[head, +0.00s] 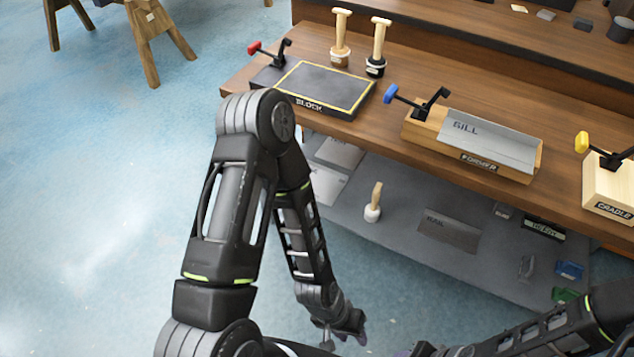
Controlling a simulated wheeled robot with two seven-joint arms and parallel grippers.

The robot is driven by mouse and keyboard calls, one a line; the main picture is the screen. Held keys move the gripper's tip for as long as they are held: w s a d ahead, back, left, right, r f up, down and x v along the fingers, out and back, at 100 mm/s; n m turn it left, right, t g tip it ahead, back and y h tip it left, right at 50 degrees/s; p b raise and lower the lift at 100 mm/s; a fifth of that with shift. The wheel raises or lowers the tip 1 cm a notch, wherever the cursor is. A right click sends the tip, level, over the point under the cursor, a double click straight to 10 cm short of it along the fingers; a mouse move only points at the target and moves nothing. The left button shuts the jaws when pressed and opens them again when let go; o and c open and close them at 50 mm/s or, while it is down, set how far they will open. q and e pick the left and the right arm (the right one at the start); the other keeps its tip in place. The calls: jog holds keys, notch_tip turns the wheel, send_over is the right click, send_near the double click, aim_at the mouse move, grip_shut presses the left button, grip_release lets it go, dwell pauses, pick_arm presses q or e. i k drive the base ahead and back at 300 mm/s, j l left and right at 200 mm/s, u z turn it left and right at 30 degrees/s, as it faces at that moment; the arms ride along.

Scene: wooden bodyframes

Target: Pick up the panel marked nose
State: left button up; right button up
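I cannot read the word nose on any panel. Two pale grey panels lie on the grey lower shelf under the bench: an upper one (339,153) and a lower one (327,184), the lower one partly behind my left arm. Their markings are too small to read. A darker panel (452,231) on the same shelf has a word that looks like RAIL. My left gripper (344,332) hangs low at the bottom centre, in front of the shelf and apart from the panels; its finger gap is unclear. My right gripper (425,350) is at the bottom edge, mostly cut off.
On the wooden bench (390,85) stand a BLOCK plate (320,86), a FORMER fixture (420,130) holding a SILL sheet (490,140), and a CRADLE block (608,185). A mallet (373,205) stands on the lower shelf. Blue floor (100,180) lies clear at left.

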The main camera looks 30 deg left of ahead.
aim_at(328, 184)
jog(key=j+u, duration=0.1)
jog(key=u, duration=2.4)
jog(key=i, duration=4.35)
jog(key=z, duration=4.95)
